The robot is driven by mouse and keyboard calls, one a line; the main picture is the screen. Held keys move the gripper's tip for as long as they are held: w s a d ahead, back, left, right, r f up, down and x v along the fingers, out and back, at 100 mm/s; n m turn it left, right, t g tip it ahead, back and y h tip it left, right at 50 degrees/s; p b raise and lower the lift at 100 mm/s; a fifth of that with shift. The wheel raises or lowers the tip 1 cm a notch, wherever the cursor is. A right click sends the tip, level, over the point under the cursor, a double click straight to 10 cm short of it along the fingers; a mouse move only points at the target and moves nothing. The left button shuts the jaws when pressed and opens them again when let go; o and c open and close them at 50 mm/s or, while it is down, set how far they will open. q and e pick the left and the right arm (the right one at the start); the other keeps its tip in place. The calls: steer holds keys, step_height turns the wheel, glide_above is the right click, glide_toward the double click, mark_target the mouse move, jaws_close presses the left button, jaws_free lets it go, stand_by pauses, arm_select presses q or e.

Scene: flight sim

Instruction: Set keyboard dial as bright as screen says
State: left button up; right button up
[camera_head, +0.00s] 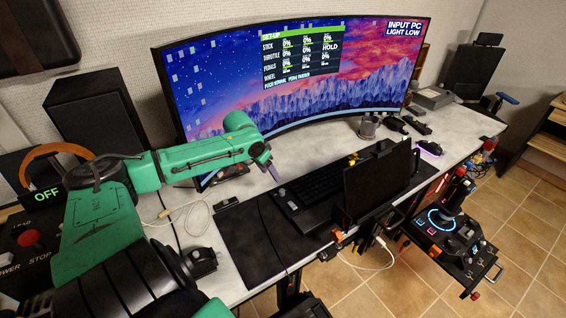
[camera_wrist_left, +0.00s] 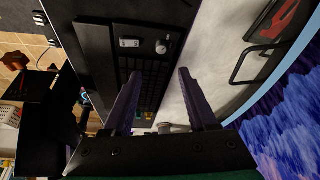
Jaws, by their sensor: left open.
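The curved monitor (camera_head: 215,85) shows "INPUT PC LIGHT LOW" at its top right and a green-headed set-up panel. The black keyboard (camera_head: 312,212) lies on a dark desk mat, partly hidden behind a black upright panel. In the left wrist view the keyboard (camera_wrist_left: 142,68) shows a round silvery dial (camera_wrist_left: 161,46) at one corner, beside a small light block. My left gripper (camera_head: 273,173) hangs over the keyboard's near-left end, close to the dial. In the wrist view the gripper (camera_wrist_left: 158,76) is open and empty, its fingers apart, pointing toward the dial. My right gripper is not visible.
A black upright panel (camera_head: 378,187) stands in front of the keyboard's right part. A glass (camera_head: 368,127) and a lit mouse (camera_head: 431,147) are further right. A joystick unit (camera_head: 455,225) sits off the desk's right front. A black speaker (camera_head: 95,115) stands left.

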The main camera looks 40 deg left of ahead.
mark_target(282, 191)
arm_select(q)
steer(key=b+x, duration=0.1)
steer(key=x, duration=1.2)
steer(key=shift+w+a+f, duration=0.1)
steer(key=shift+w+f, duration=0.05)
steer(key=shift+w, duration=0.05)
jaws_close()
